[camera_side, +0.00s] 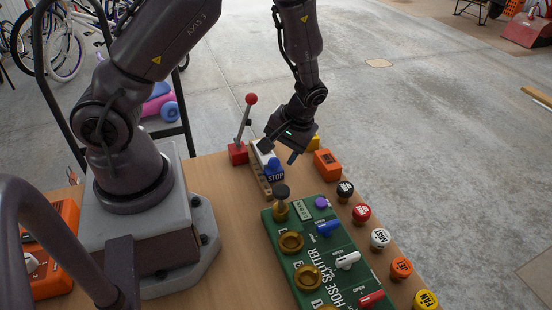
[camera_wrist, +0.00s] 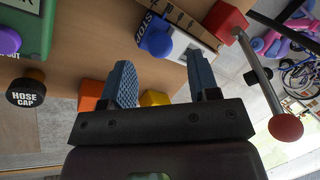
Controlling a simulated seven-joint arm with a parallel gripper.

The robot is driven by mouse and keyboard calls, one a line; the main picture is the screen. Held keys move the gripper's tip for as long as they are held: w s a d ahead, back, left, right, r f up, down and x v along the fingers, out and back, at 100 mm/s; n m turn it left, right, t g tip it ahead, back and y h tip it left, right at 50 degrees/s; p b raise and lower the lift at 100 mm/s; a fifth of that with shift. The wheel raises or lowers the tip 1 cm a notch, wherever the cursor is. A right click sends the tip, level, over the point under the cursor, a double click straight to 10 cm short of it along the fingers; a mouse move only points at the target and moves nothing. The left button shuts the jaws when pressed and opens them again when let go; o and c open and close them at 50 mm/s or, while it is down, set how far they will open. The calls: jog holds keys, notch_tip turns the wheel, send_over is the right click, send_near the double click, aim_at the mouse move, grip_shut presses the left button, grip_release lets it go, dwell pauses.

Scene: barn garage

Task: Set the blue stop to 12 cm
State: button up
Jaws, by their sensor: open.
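The blue stop (camera_side: 274,172), marked "STOP", sits at the near end of a white block on a wooden ruled rail (camera_side: 257,170). In the wrist view the blue stop (camera_wrist: 155,36) lies ahead of my fingertips, between their lines, beside the ruled rail (camera_wrist: 190,22). My gripper (camera_side: 279,153) is open just above and beside the stop. In the wrist view my gripper (camera_wrist: 160,68) has both fingers apart with nothing between them. I cannot tell whether a finger touches the stop, and the scale numbers are too small to read.
A red lever base (camera_side: 237,153) with a red-balled rod (camera_side: 251,99) stands left of the rail. A green hose splitter panel (camera_side: 300,250) lies in front. Orange (camera_side: 327,163) and yellow (camera_side: 313,143) blocks are at right, with several labelled knobs (camera_side: 380,238) along the table edge.

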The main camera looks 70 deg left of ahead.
aim_at(276, 160)
jog(key=shift+x, duration=2)
